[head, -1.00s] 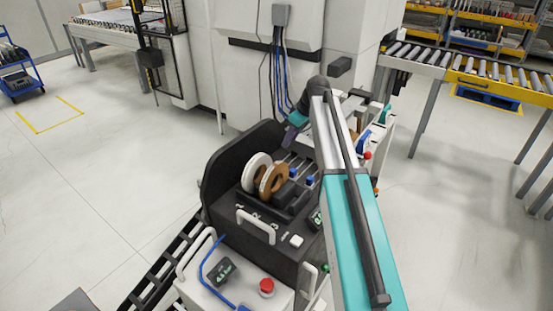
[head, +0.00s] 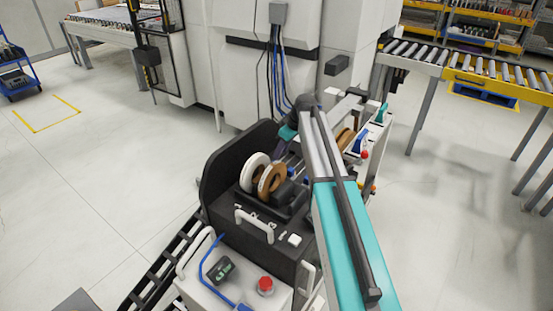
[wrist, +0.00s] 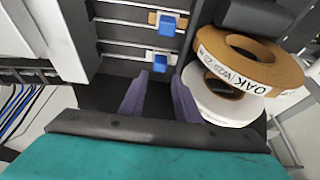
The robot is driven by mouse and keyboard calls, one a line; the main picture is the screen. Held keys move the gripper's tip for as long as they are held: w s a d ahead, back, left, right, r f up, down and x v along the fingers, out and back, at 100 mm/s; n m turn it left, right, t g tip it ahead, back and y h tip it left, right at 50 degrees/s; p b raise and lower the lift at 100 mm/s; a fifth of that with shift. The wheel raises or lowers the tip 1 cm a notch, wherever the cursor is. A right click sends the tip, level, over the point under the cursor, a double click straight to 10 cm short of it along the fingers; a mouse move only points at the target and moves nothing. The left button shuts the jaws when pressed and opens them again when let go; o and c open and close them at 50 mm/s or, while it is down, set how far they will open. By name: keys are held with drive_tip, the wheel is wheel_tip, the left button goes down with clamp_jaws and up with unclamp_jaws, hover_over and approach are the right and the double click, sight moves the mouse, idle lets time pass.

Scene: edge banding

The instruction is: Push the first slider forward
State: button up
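Two blue sliders sit on parallel rails in the wrist view, an upper one (wrist: 167,26) and a lower one (wrist: 159,62); I cannot tell which is the first. My gripper (wrist: 159,82) has its two purple fingers apart with nothing between them. The lower slider is just beyond the fingertips, in line with the gap; I cannot tell whether they touch. In the head view my gripper (head: 281,148) is over the rails behind the spools, partly hidden by my arm. A blue slider (head: 291,171) shows beside my arm.
A white spool (head: 254,172) and a brown oak-labelled spool (wrist: 250,62) stand right beside my right finger in the wrist view. A black side panel (head: 232,160) borders the rails. A red button (head: 265,285) and handles are in front.

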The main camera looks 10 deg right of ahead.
drive_tip(key=shift+p+x, duration=0.85)
drive_tip(key=shift+x, duration=2.6)
clamp_jaws()
